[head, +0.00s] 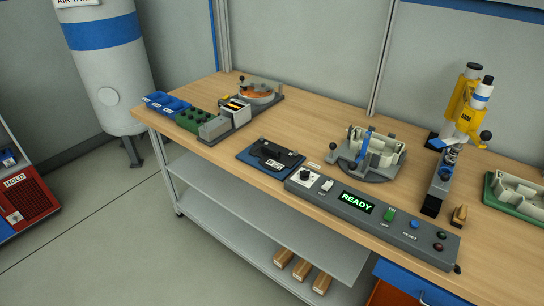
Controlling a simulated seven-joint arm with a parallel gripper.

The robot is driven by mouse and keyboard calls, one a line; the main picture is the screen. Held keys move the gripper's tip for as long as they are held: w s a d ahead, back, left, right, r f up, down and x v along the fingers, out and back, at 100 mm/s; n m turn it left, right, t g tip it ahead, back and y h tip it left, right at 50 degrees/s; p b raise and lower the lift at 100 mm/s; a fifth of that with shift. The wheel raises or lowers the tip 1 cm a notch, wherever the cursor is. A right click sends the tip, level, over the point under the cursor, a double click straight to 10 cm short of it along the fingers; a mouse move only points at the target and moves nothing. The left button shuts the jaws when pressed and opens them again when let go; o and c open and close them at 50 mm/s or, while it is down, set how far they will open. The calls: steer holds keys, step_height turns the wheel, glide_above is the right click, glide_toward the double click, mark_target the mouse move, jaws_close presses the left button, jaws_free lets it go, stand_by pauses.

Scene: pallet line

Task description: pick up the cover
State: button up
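No part is labelled as the cover. A dark, flat, shaped piece (272,154) lies in a blue tray (246,158) near the front edge of the bench and may be the cover; I cannot tell for certain. To its right, a pale housing (386,151) sits in a grey round fixture (345,163), with a blue upright part across it. My gripper does not show in the head view.
A control box (372,217) reading READY runs along the front edge of the wooden bench (315,122). A yellow and grey press-like device (464,108) and a green tray (500,203) stand right.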

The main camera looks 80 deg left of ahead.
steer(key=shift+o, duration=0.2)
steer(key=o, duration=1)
